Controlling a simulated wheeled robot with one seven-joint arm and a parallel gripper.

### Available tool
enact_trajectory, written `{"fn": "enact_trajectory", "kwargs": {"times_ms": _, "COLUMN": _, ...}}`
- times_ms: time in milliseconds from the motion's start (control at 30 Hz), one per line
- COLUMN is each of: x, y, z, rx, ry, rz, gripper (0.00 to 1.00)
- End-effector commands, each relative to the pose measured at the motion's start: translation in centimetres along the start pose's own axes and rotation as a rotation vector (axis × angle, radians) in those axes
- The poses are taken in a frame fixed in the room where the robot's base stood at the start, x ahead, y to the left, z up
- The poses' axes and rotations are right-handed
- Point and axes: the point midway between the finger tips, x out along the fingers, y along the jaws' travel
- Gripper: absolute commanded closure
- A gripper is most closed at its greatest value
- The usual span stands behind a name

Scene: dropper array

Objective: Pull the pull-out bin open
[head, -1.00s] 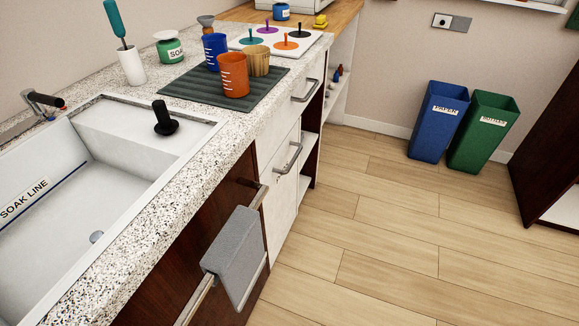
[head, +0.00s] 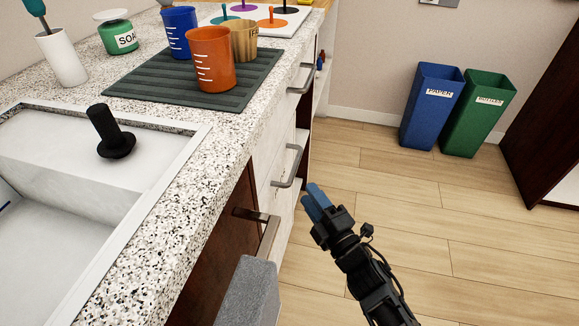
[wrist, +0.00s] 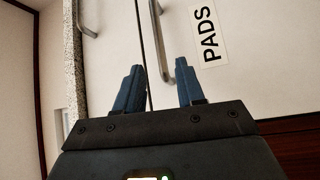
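A white cabinet front labelled PADS (wrist: 245,75) fills much of the wrist view and looks like the pull-out bin's front; it appears closed. Its grey bar handle (head: 289,166) is at the left of my gripper (head: 316,196) in the head view. The same handle (wrist: 158,40) shows in the wrist view, its near end lined up between the fingers. My gripper (wrist: 158,88) is open, with a blue finger on each side and nothing held. In the head view the fingertips are a short way right of the handle, apart from it.
A drawer handle (head: 301,79) sticks out above. A grey towel (head: 249,294) hangs on a rail (head: 269,237) on the dark front nearer me. Blue (head: 431,108) and green (head: 477,115) bins stand by the far wall. The wood floor (head: 420,220) between is clear.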

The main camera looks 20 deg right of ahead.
Motion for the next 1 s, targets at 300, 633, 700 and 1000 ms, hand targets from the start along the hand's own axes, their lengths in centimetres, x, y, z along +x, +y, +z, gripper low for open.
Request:
{"fn": "enact_trajectory", "kwargs": {"times_ms": 300, "x": 3.4, "y": -0.1, "z": 0.3, "rx": -0.037, "ry": 0.009, "rz": 0.008, "gripper": 0.62}}
{"fn": "enact_trajectory", "kwargs": {"times_ms": 633, "x": 7.9, "y": -0.2, "z": 0.3, "rx": -0.035, "ry": 0.007, "rz": 0.005, "gripper": 0.62}}
{"fn": "enact_trajectory", "kwargs": {"times_ms": 700, "x": 8.5, "y": -0.1, "z": 0.2, "rx": -0.035, "ry": 0.007, "rz": 0.006, "gripper": 0.62}}
{"fn": "enact_trajectory", "kwargs": {"times_ms": 1000, "x": 9.0, "y": -0.1, "z": 0.2, "rx": -0.034, "ry": 0.007, "rz": 0.005, "gripper": 0.62}}
